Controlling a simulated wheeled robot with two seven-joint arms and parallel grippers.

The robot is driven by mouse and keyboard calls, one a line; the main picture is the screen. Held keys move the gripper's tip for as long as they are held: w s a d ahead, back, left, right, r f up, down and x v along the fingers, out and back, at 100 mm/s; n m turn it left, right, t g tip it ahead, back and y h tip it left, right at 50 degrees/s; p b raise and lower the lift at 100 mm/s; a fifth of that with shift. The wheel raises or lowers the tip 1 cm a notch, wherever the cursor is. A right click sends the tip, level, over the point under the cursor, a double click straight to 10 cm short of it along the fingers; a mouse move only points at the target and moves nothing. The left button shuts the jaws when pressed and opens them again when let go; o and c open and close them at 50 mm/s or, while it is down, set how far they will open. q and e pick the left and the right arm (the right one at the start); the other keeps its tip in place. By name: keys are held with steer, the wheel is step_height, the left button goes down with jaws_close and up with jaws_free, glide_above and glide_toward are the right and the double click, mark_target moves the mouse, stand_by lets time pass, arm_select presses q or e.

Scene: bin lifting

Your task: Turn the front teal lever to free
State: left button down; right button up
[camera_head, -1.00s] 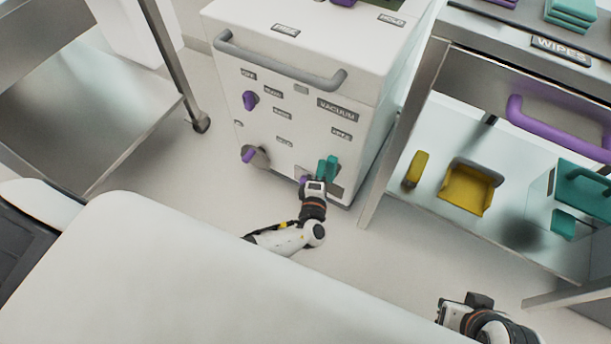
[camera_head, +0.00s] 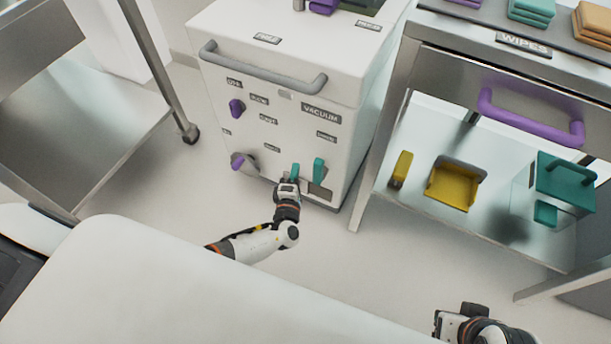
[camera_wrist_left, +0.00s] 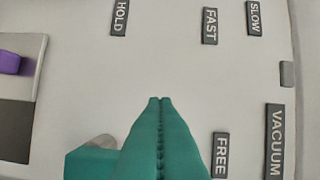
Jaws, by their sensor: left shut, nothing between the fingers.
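The front teal lever (camera_head: 318,172) is on the lower right of the white machine's front. It stands about upright, just below the FREE label (camera_head: 326,137). In the left wrist view, part of the lever (camera_wrist_left: 88,164) shows low at the left, beside its grey mount (camera_wrist_left: 105,142); my fingers hide the rest. My left gripper (camera_head: 295,172) is left of the lever in the head view, with a gap between them. Its teal fingers (camera_wrist_left: 160,100) are shut together and empty. The HOLD label (camera_wrist_left: 120,18) is also in the wrist view. My right gripper (camera_head: 448,322) is at the bottom right, its fingers unclear.
Purple knobs (camera_head: 237,108) are on the left of the machine's front, below a grey bar handle (camera_head: 262,70). A steel cart (camera_head: 460,215) with a yellow holder (camera_head: 455,184) and a teal box (camera_head: 568,178) stands at the right.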

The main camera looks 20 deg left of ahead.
arm_select(q)
steer(key=p+v, duration=0.1)
steer(key=v, duration=0.7)
steer(key=shift+f, duration=0.2)
